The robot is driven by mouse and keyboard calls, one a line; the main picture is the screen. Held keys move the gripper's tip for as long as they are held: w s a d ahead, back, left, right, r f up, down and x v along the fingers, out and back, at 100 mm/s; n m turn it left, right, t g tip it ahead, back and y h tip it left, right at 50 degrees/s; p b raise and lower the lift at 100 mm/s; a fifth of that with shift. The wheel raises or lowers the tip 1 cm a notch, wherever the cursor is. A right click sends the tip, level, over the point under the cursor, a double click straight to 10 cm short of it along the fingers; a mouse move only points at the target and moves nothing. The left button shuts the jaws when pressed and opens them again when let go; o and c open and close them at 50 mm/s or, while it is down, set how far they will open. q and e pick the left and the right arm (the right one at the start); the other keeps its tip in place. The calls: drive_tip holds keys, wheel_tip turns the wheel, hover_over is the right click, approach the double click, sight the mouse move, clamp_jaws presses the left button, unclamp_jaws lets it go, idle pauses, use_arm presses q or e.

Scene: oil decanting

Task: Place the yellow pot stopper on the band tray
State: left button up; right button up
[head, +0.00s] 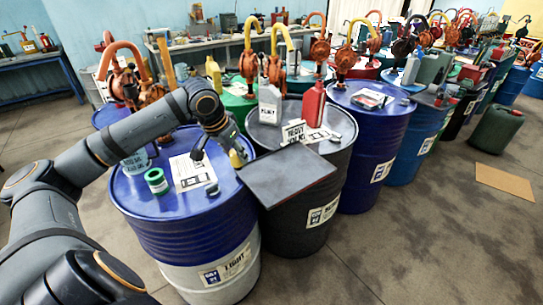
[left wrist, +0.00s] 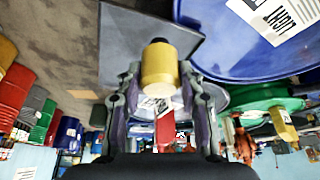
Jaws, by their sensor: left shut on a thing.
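The yellow pot stopper (left wrist: 160,68) is a short yellow cylinder with a dark end, and it shows between my left fingers in the left wrist view. My left gripper (left wrist: 160,90) is shut on it. In the head view the left gripper (head: 226,144) is over the right part of the blue drum's top, with the yellow stopper (head: 237,158) at its tip. The band tray (head: 287,176), a flat dark grey plate, lies just right of the stopper; it also shows in the left wrist view (left wrist: 125,40). I cannot tell whether stopper and tray touch. My right gripper is not in view.
The blue drum (head: 185,225) carries a green-and-white roll (head: 156,181) and a printed sheet (head: 192,171). The black drum (head: 300,222) behind the tray carries a grey jug (head: 270,104) and a red bottle (head: 312,104).

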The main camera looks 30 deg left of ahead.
use_arm(q)
drive_tip(key=shift+w+d+r, duration=0.15)
drive_tip(key=shift+w, duration=0.1)
drive_tip(key=w+d+f+p, duration=0.1)
drive_tip(key=w+f, duration=0.2)
drive_tip(key=w+f+p, duration=0.1)
drive_tip(key=w+f, duration=0.2)
drive_tip(key=w, duration=0.1)
drive_tip(key=w+d+f+p, duration=0.1)
drive_tip(key=w+f+p, duration=0.1)
drive_tip(key=w, duration=0.1)
drive_tip(key=shift+w+d+f, duration=0.3)
drive_tip(key=shift+d+f, duration=0.05)
drive_tip(key=shift+f, duration=0.05)
drive_tip(key=shift+w+d+f, duration=0.1)
drive_tip(key=shift+w+f, duration=0.1)
drive_tip(key=shift+f, duration=0.15)
wheel_tip(320, 180, down, 2)
drive_tip(key=shift+f+p, duration=0.2)
drive_tip(key=shift+p, duration=0.45)
drive_tip(key=shift+f, duration=0.3)
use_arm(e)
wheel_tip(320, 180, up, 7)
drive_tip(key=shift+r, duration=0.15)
use_arm(q)
drive_tip(key=o, duration=1)
drive_tip(key=shift+o, duration=0.2)
